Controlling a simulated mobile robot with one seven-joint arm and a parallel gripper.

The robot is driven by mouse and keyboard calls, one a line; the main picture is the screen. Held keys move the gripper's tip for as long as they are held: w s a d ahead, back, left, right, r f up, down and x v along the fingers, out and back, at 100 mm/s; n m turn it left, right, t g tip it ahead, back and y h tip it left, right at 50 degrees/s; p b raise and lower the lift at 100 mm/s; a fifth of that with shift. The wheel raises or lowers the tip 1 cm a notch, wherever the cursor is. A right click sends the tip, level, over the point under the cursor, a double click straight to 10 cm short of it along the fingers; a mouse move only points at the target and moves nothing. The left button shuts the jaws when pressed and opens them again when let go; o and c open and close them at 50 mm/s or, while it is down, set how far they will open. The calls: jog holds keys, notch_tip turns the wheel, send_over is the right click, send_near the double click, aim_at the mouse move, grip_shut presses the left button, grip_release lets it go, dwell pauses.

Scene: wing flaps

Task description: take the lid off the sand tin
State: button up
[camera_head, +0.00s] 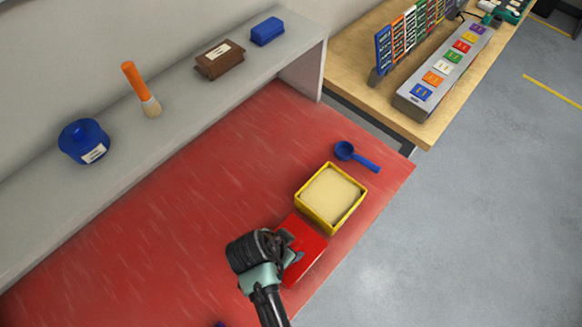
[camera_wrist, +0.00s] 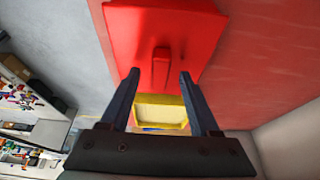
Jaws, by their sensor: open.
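The sand tin (camera_head: 331,197) is a square yellow box on the red tabletop, uncovered, with pale sand showing inside. It also shows in the wrist view (camera_wrist: 160,101), beyond my fingers. The red lid (camera_head: 309,250) is off the tin, just beside it on the near-left side, close to the table edge. In the wrist view the lid (camera_wrist: 205,35) shows its upright red handle (camera_wrist: 161,68). My gripper (camera_head: 291,243) is over the lid. Its fingers (camera_wrist: 159,74) are open on either side of the handle, with gaps visible. I cannot tell whether the lid lies fully flat.
A blue scoop (camera_head: 356,155) lies behind the tin. A grey shelf (camera_head: 190,105) holds a blue pot (camera_head: 84,141), an orange-handled brush (camera_head: 141,90), a brown block (camera_head: 220,61) and a blue block (camera_head: 267,31). The red tabletop (camera_head: 150,230) is clear to the left.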

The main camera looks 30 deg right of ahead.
jog(key=shift+d+f, duration=0.1)
jog(key=shift+f, duration=0.15)
grip_shut()
dwell(0.4)
